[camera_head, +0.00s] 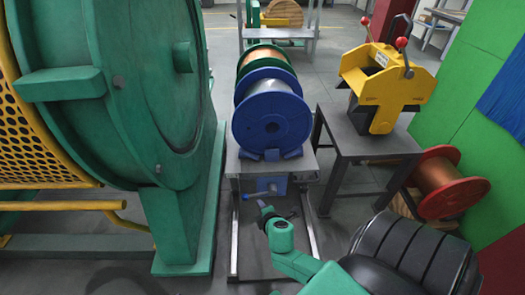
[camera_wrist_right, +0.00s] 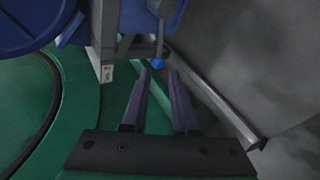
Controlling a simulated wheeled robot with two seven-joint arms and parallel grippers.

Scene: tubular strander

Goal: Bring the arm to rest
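My right arm comes in from the bottom right of the head view, its green links reaching to the front of the spool stand. My right gripper (camera_head: 267,211) is just in front of and below the stand's blue handle (camera_head: 262,194). In the right wrist view the two dark fingers (camera_wrist_right: 160,74) stand apart with nothing between them. The handle's blue knob (camera_wrist_right: 158,62) appears just past the fingertips, apart from them as far as I can see. My left gripper is not in view.
A grey stand (camera_head: 234,163) carries a blue spool (camera_head: 271,122) with more spools behind. The large green strander machine (camera_head: 120,90) is close on the left. A grey table (camera_head: 372,143) with a yellow device (camera_head: 388,85) and a red reel (camera_head: 437,172) are on the right.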

